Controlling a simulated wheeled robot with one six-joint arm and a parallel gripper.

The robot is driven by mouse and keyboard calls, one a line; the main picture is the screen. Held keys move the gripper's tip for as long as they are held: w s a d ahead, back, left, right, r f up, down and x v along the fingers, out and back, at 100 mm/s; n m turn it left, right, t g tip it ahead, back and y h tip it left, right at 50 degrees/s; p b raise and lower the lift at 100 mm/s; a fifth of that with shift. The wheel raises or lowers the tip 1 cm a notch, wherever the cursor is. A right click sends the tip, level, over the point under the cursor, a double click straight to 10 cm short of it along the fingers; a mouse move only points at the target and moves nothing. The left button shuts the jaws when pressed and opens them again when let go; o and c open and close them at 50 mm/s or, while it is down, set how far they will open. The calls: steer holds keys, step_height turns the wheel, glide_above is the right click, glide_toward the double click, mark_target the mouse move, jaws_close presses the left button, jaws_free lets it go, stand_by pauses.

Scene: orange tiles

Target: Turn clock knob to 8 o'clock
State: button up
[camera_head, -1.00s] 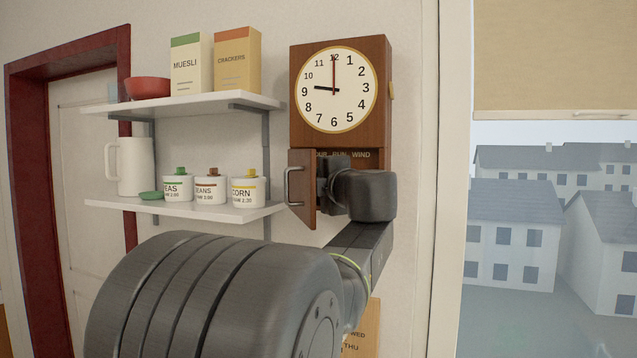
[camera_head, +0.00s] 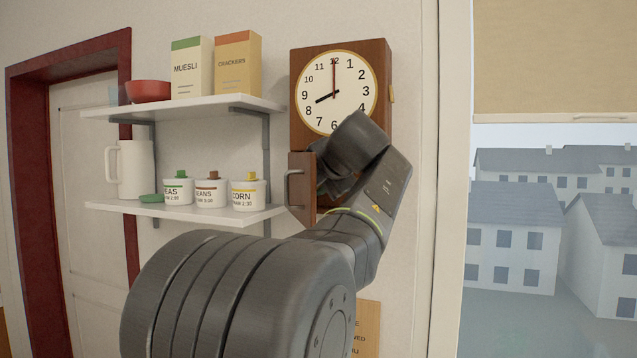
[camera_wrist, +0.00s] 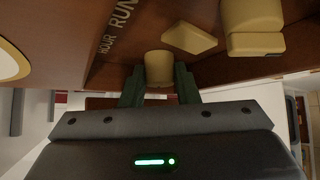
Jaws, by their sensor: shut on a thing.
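The wooden wall clock (camera_head: 384,75) hangs right of the shelves. Its white face (camera_head: 335,90) shows the short hand at 8 and the long red hand at 12. In the wrist view, my gripper (camera_wrist: 158,86) is shut on the pale yellow hour knob (camera_wrist: 159,65), one finger on each side. The knob sits beside the HOUR label in the clock's lower compartment. In the head view my wrist hides the knob and most of the compartment, and the fingertips are not clear.
The compartment door (camera_head: 301,188) stands open at the left, close to my gripper. In the wrist view, a flat yellow knob (camera_wrist: 190,38) and a bulkier one (camera_wrist: 252,28) sit beside the held knob. A shelf (camera_head: 185,105) with boxes stands left; a window is right.

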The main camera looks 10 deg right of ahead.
steer(key=shift+f, duration=0.1)
steer(key=o, duration=1)
steer(key=b+v, duration=0.1)
steer(key=v, duration=1.2)
steer(key=shift+s+r+b, duration=0.25)
steer(key=shift+s+b, duration=0.1)
steer(key=shift+w, duration=0.15)
steer(key=p+x, duration=0.1)
steer(key=x, duration=1.2)
steer(key=shift+w+f+p, duration=0.2)
steer(key=shift+w+p, duration=0.1)
steer(key=shift+p, duration=0.05)
